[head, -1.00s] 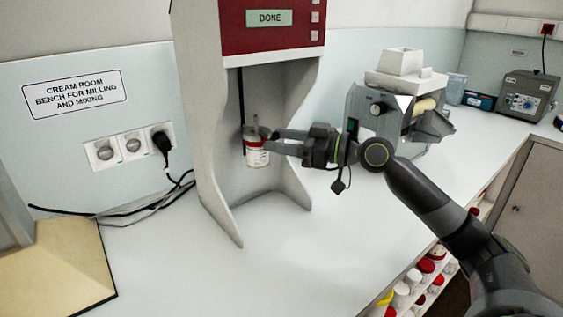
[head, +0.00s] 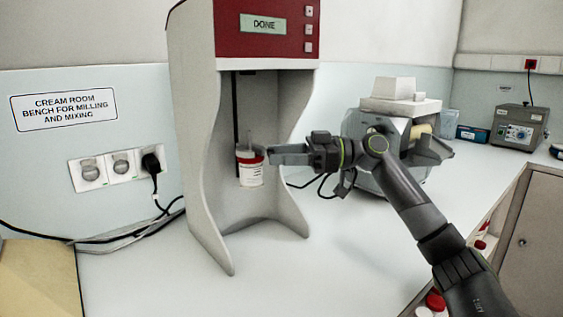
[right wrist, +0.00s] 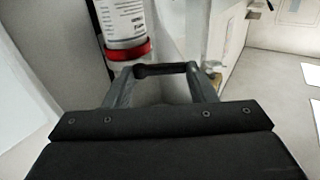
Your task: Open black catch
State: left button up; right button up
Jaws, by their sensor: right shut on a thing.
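A white jar with a red rim (head: 251,167) hangs upright under the red-topped mixing machine (head: 226,150), a thin shaft rising from it. The jar also shows in the right wrist view (right wrist: 124,28), just beyond my fingers on the left. My right gripper (head: 272,156) is level with the jar at its right side. In the right wrist view a short black bar, which looks like the black catch (right wrist: 160,69), lies across between the fingertips, and they are shut on it. In the head view the catch is hidden by the fingers. My left gripper is not in view.
A grey mill (head: 384,135) with a white hopper stands on the bench behind my right arm. Cables (head: 150,225) run from wall sockets (head: 118,165) along the left. A grey control box (head: 519,125) stands far right. The bench front is clear.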

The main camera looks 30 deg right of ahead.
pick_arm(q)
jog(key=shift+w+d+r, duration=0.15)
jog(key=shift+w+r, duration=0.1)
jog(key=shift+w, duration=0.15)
pick_arm(e)
jog(key=shift+d+n+g, duration=0.1)
jog(key=shift+n+g, duration=0.2)
jog(key=shift+g, duration=0.1)
jog(key=o, duration=1)
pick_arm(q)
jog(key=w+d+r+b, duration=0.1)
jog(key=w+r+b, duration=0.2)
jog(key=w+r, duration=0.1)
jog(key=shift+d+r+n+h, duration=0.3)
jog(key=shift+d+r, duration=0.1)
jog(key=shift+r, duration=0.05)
pick_arm(e)
jog(key=v, duration=1.7)
jog(key=shift+d+f, duration=0.25)
